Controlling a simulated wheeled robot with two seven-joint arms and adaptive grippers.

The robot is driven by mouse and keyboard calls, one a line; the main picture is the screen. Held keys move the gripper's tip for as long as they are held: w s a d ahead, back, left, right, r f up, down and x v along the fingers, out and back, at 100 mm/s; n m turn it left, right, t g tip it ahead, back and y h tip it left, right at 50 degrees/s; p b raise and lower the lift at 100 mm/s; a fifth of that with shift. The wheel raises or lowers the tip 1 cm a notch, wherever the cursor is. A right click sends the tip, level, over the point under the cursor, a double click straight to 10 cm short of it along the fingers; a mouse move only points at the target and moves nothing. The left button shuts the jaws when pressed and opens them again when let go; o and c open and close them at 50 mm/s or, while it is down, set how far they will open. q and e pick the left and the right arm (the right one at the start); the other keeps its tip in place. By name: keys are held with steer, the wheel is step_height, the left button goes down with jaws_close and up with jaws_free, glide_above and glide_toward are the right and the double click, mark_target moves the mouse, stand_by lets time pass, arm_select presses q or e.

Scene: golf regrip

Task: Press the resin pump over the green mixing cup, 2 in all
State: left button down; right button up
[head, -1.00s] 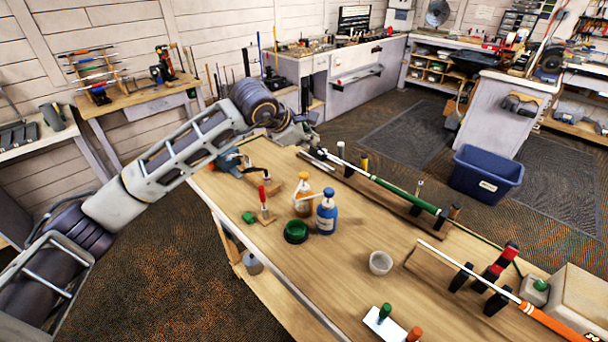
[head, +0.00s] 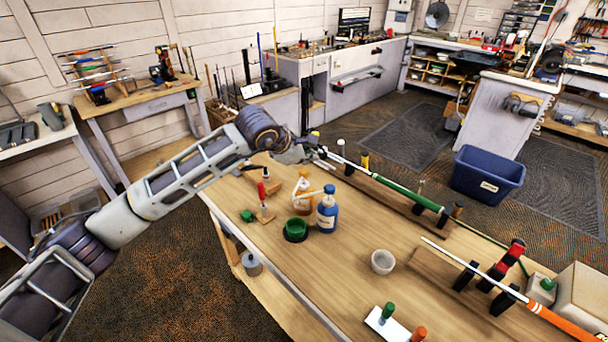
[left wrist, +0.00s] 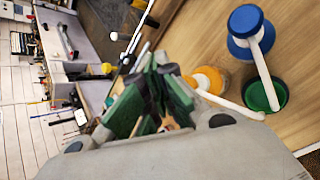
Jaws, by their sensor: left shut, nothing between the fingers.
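The green mixing cup (head: 296,229) stands near the table's left edge. Beside it stand a blue pump bottle (head: 327,214) and an amber pump bottle with an orange top (head: 303,195); I cannot tell which holds resin. In the left wrist view the blue pump head (left wrist: 246,22) has its white spout reaching over the green cup (left wrist: 265,94), and the orange pump head (left wrist: 208,80) is partly hidden by my wrist. My left gripper (head: 302,150) is shut and empty, beyond the bottles and apart from them. My right gripper is out of view.
A small pale cup (head: 383,262) stands on the table to the right. A green-gripped club (head: 405,191) lies in stands behind the bottles. A red-handled tool (head: 262,195) stands left of them. A white block with green and orange pegs (head: 388,324) is at the front.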

mark_target(306, 172)
arm_select(q)
steer(key=shift+f, duration=0.45)
steer(key=shift+f+b, duration=0.1)
steer(key=shift+b, duration=0.4)
stand_by(1.0)
steer(key=shift+f+b, duration=0.3)
steer(key=shift+b, duration=0.2)
steer(key=shift+f+b, duration=1)
steer(key=shift+f, duration=0.15)
stand_by(2.1)
steer(key=shift+r, duration=0.2)
steer(key=shift+r+p, duration=0.35)
steer(key=shift+r, duration=0.95)
steer(key=shift+r+p, duration=0.7)
steer(key=shift+r, duration=1.85)
